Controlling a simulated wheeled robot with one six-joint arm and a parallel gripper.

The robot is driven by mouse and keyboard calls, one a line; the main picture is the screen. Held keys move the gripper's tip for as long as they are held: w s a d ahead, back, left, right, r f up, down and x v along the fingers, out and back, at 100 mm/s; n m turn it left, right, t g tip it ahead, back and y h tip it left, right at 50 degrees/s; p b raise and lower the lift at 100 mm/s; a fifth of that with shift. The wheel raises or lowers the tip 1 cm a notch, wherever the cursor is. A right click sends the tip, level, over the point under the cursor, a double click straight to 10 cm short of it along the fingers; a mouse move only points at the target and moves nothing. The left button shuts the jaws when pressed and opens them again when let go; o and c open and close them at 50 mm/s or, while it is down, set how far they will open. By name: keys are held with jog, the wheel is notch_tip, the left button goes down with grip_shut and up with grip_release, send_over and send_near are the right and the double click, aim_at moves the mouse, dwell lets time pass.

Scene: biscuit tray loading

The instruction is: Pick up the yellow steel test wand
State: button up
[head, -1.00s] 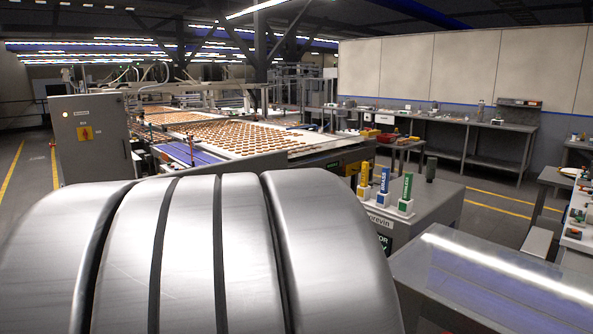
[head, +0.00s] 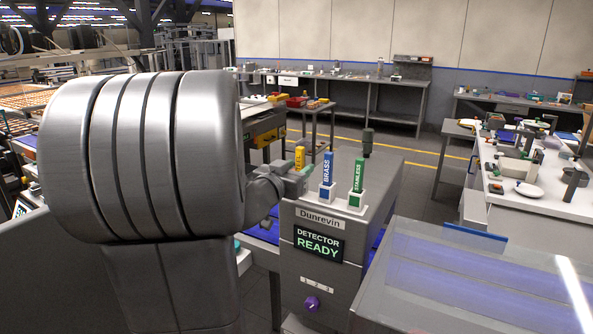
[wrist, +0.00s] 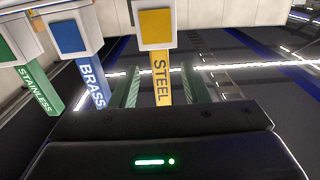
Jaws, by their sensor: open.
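The yellow wand (head: 299,157) marked STEEL is the leftmost of three upright wands on top of the detector cabinet. In the wrist view the yellow wand (wrist: 162,88) stands in its white holder with a yellow front. My gripper (wrist: 160,68) is open, with one green finger on each side of the wand and a gap visible on both sides. In the head view my gripper (head: 292,180) is at the cabinet's left edge, covering the wand's lower part.
The blue BRASS wand (head: 328,170) and green STAINLESS wand (head: 358,177) stand close on the right. The cabinet's screen (head: 318,244) reads DETECTOR READY. A clear-topped conveyor (head: 470,280) lies to the right. A white bench (head: 545,180) with small items stands farther right.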

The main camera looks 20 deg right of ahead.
jog(key=shift+x, duration=1.1)
grip_shut()
